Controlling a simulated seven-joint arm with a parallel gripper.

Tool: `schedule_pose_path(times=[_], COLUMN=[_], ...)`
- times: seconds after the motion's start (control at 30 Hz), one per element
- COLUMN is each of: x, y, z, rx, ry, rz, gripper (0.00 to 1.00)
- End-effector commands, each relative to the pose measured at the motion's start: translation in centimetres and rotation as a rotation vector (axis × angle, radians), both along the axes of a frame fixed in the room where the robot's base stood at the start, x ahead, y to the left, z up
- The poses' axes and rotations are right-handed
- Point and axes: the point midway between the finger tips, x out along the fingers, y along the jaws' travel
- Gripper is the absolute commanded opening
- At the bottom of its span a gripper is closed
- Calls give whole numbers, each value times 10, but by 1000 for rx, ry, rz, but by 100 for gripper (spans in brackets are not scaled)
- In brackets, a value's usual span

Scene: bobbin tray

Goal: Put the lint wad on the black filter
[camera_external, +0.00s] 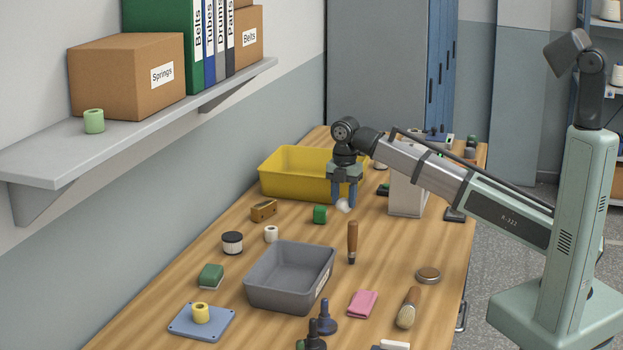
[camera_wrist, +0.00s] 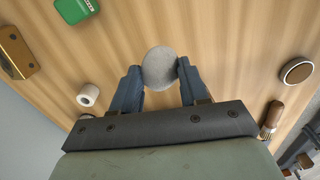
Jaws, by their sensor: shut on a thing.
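The lint wad (camera_wrist: 159,68) is a pale grey, roundish lump. My gripper (camera_wrist: 156,80) is shut on it, with one blue finger on each side. In the external view my gripper (camera_external: 345,198) holds the wad (camera_external: 343,206) above the table, near the yellow bin. A short round thing with a dark top and a pale band, which looks like the black filter (camera_external: 232,243), stands upright on the table left of the grey tray, apart from my gripper. I cannot make it out in the wrist view.
A grey tray (camera_external: 249,291), white spool (camera_external: 271,234), brass block (camera_external: 263,211) and green block (camera_external: 320,214) lie around the filter and gripper. The yellow bin (camera_external: 272,187) stands behind. A wooden-handled tool (camera_external: 352,238) and a round tin (camera_external: 428,275) lie right.

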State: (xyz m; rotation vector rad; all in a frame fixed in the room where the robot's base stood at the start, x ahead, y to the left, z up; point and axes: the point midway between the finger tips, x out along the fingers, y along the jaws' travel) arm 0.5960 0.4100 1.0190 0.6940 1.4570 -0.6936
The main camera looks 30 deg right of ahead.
Motion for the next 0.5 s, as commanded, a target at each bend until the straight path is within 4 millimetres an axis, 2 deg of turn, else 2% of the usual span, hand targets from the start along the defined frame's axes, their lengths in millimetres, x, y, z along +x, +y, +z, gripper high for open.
schedule_pose_path(times=[0.17, 0.27, 0.5], x=[-19, -22, -6], y=[32, 68, 165], z=[1, 3, 18], rx=[-4, -7, -14], ry=[5, 9, 16], rz=[55, 95, 173], gripper=[16, 16, 16])
